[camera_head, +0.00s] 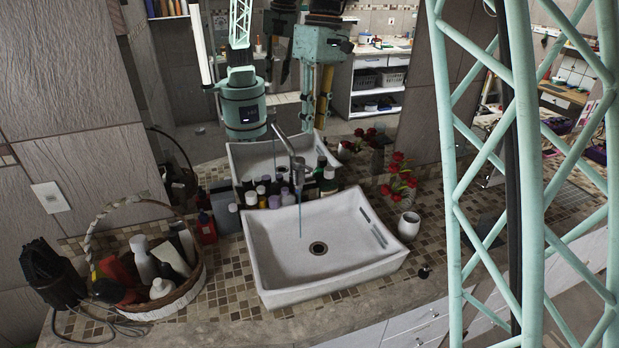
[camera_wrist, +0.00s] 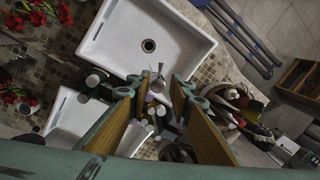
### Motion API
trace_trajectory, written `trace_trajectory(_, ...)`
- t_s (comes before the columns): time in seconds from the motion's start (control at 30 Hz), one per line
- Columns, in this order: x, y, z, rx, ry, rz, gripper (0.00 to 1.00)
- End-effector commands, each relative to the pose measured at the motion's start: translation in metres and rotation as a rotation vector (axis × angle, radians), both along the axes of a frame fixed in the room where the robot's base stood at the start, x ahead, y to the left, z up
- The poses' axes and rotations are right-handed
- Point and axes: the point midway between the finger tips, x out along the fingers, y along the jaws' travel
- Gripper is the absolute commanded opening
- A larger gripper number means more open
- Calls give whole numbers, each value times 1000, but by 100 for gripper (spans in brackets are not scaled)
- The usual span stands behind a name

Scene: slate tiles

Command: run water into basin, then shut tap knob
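The white rectangular basin (camera_head: 268,262) stands on the tiled counter, with a round dark drain in its floor. The metal tap (camera_head: 294,160) rises behind its back edge, with a slim lever-like top tilted up to the left. A thin bluish stream of water (camera_head: 300,217) falls from the spout into the basin; no pooled water is visible. In the wrist view the basin (camera_wrist: 103,49) is at the top and the tap (camera_wrist: 159,78) shows between the fingertips. My gripper (camera_wrist: 160,88) is open, its wood-coloured fingers apart; I cannot tell whether it touches the tap.
Several bottles (camera_head: 288,196) crowd the counter behind and left of the basin. A wicker basket (camera_head: 190,290) of toiletries and a black hair dryer (camera_head: 50,272) stand left. A white vase (camera_head: 409,226) with red flowers stands right. A mirror behind the counter reflects the basin.

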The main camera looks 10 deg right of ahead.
Motion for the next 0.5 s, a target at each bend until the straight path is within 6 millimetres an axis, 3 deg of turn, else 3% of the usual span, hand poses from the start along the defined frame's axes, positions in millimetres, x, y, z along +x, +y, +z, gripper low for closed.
trace_trajectory(0.5, -23, 41, 14, -237, -145, -33, 20)
